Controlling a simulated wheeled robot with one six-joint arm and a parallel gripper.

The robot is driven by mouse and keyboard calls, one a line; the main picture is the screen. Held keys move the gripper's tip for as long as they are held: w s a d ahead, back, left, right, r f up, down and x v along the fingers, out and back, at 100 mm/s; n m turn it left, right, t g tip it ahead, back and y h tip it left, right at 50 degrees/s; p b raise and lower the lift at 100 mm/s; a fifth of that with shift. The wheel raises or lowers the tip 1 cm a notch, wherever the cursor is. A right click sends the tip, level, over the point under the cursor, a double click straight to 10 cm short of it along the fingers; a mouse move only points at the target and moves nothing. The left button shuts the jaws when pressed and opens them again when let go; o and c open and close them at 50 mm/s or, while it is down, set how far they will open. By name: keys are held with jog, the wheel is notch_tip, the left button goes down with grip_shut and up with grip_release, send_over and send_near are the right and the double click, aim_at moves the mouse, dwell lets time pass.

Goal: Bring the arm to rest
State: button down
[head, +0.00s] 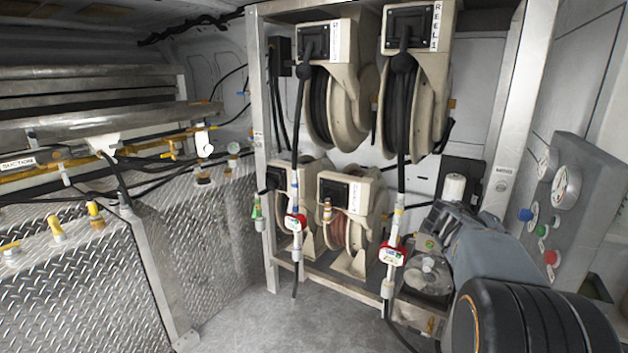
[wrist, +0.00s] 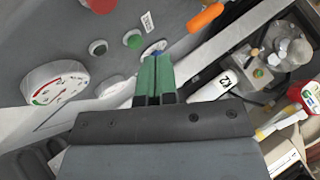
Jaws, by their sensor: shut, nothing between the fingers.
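My gripper (wrist: 156,80) shows in the wrist view with its two green fingers together and nothing between them. Its fingertips appear in front of the lower edge of a grey control panel (wrist: 110,70), overlapping a blue button in the picture; I cannot tell how far apart they are. The fingers cannot be made out in the head view.
Several hose reels (head: 330,90) hang in a metal frame at the centre, with red-handled valves (head: 392,255) on hanging hoses. Diamond-plate tanks (head: 200,230) line the left. The grey floor (head: 240,320) is clear.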

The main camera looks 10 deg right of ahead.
jog(key=s+a+f+y, duration=0.2)
jog(key=a+f+y, duration=0.15)
jog(key=f, duration=0.35)
jog(key=s+a+n+t+y+p, duration=0.1)
jog(key=s+a+y+p, duration=0.1)
jog(key=a, duration=0.8)
jog(key=s+a+r+n+t+y+p, duration=0.1)
jog(key=s+a+y+p, duration=0.2)
jog(key=a, duration=0.7)
jog(key=s+a+n+t+y+p, duration=0.1)
jog(key=s+a+y, duration=0.3)
jog(key=a, duration=0.6)
jog(key=shift+s+a+r+t+p, duration=0.35)
jog(key=shift+s+p, duration=0.3)
jog(key=shift+s, duration=0.55)
jog(key=shift+s+y, duration=0.1)
jog(key=shift+y, duration=0.15)
